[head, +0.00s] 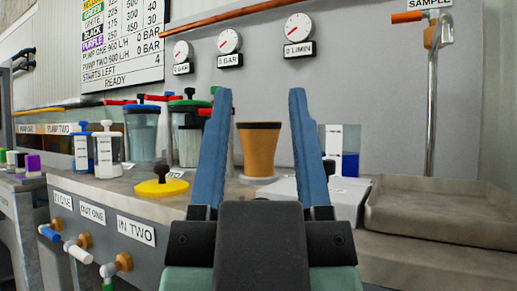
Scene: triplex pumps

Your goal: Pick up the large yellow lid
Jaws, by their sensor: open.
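The large yellow lid (161,187) lies flat on the grey bench near its front edge, left of my gripper. It is a yellow disc with a black knob on top. My gripper (258,95) points forward over the bench with its two blue fingers wide apart. It is open, and nothing is held between the fingers. The lid lies outside the fingers, lower and to the left. The whole lid is visible.
A tan cup (258,150) shows between the fingers, farther back. Several lidded jars (142,135) stand behind the yellow lid. A grey tray (440,215) is at right. Labelled valves (77,250) project below the bench edge. Gauges (229,41) line the wall.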

